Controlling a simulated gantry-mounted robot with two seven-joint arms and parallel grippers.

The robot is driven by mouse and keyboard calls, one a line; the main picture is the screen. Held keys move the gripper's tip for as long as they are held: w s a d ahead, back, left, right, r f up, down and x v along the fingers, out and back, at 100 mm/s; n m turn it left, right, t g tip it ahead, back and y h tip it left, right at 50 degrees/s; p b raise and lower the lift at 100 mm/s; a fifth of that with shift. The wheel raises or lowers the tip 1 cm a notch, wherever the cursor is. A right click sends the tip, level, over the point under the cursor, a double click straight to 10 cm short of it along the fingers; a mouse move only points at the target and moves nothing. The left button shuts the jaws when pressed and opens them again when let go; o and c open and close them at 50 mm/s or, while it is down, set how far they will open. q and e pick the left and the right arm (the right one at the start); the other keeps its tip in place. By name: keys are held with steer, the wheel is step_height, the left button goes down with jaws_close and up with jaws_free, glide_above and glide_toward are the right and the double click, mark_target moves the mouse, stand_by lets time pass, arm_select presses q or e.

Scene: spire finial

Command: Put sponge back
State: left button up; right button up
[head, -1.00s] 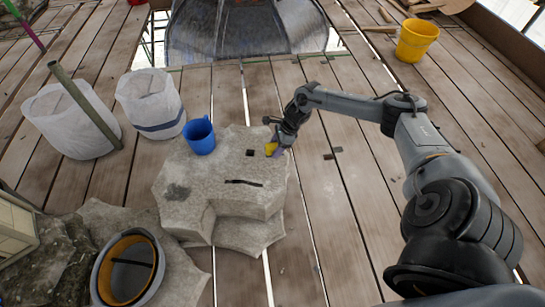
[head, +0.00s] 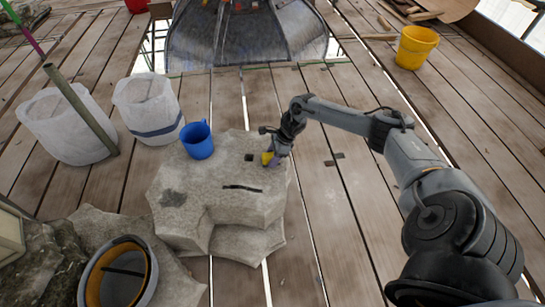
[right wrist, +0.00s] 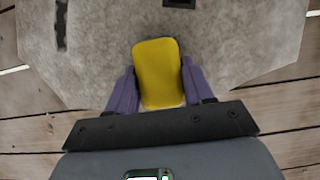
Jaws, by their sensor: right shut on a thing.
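The yellow sponge (right wrist: 158,75) is held between the purple fingers of my right gripper (right wrist: 158,90), over the right edge of the grey stone block. In the head view the sponge (head: 266,158) shows small at the tip of my right gripper (head: 272,155). Whether it touches the stone (head: 190,200) cannot be told. A blue cup (head: 198,141) stands upright on the far left part of the stone's top. My left gripper is not in view.
The stone's top has a small square dark hole (head: 249,157) and a dark slot (head: 242,188). White sacks (head: 148,105) stand at left, a bucket with a yellow inside (head: 119,272) at the lower left. A yellow bucket (head: 415,46) stands far right. Planks right of the stone are mostly clear.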

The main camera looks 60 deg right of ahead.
steer(key=o, duration=0.9)
steer(key=shift+f, duration=0.1)
steer(key=o, duration=0.4)
steer(key=shift+c, duration=0.2)
